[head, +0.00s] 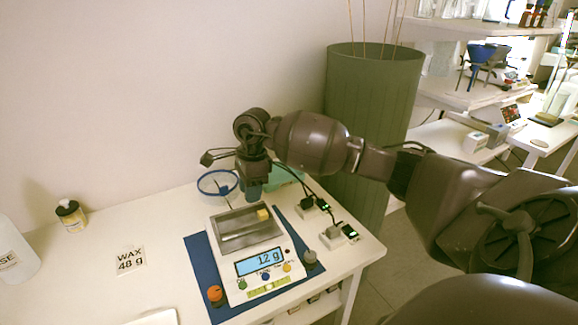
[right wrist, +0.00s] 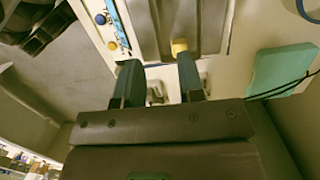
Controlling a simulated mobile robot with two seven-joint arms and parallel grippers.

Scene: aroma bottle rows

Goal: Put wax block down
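A small yellow wax block (head: 263,214) rests in the metal pan (head: 240,239) of the white scale, near the pan's right edge. The scale's display (head: 262,262) reads 12 g. My right gripper (head: 253,190) is just behind the pan, pointing down. In the right wrist view its two fingers (right wrist: 158,66) are apart with nothing between them. The wax block (right wrist: 179,46) shows there just beyond the right-hand fingertip, on the pan, apart from the fingers as far as I can tell. My left gripper is not in view.
The scale stands on a blue mat (head: 196,262). A card (head: 130,260) reads WAX 48 g. A blue ring (head: 217,182) and a teal object (head: 288,174) are behind the scale. Small knobbed weights (head: 215,294) and black plugs (head: 338,235) lie nearby.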

